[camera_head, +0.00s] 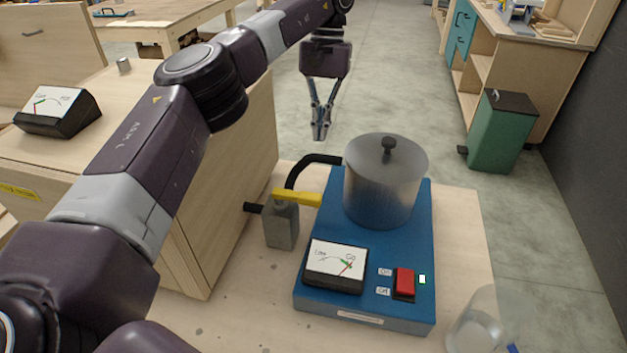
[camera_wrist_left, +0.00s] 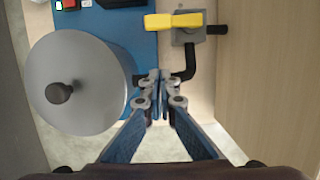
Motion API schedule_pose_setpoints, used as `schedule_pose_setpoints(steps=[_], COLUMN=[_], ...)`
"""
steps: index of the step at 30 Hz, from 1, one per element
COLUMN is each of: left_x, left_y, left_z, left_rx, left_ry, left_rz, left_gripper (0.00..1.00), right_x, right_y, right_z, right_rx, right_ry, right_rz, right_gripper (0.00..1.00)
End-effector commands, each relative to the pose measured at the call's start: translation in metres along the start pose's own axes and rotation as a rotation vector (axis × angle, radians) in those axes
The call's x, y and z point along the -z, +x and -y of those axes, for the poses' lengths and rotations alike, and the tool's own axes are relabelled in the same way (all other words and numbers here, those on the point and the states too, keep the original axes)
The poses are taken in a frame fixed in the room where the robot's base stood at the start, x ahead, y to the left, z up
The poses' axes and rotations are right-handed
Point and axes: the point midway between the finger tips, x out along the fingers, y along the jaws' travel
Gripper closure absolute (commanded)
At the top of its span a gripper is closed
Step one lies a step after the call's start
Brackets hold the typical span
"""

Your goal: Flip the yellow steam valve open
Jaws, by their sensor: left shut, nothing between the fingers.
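The yellow steam valve handle (camera_head: 297,198) sits on top of a grey valve body (camera_head: 281,224), left of the blue base. It lies flat and points right, toward the metal pot (camera_head: 384,182). A black hose (camera_head: 309,166) bends from the valve toward the pot. The left wrist view also shows the yellow handle (camera_wrist_left: 174,21) at the top and the pot (camera_wrist_left: 79,84) at the left. My left gripper (camera_head: 320,136) is shut and empty, pointing down beyond the valve and apart from it. In the left wrist view its fingertips (camera_wrist_left: 159,77) are together near the hose. My right gripper is not in view.
The blue base (camera_head: 322,220) carries a gauge (camera_head: 336,266) and a red switch (camera_head: 404,283). A clear container (camera_head: 482,318) stands at the lower right. A wooden cabinet (camera_head: 207,200) rises close left of the valve. A green bin (camera_head: 499,132) stands on the floor.

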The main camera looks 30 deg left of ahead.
Motion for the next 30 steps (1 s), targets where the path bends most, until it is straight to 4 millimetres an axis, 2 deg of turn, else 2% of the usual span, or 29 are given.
schedule_pose_setpoints(steps=[5,16,24,30], left_x=[0.000,-0.002,-0.026,-0.037], left_y=[0.024,0.098,0.101,0.105], left_z=[0.001,0.001,0.001,0.001], left_rx=[0.001,0.002,0.001,0.000], left_ry=[0.001,0.001,0.001,-0.001], left_rz=[0.003,0.005,0.000,0.001], left_gripper=[1.00,1.00,1.00,1.00], right_x=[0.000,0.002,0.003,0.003], right_y=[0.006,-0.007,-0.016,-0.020], right_z=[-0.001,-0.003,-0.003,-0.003], right_rx=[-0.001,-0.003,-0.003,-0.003], right_ry=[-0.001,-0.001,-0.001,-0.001], right_rz=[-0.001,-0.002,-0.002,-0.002], right_gripper=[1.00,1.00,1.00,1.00])
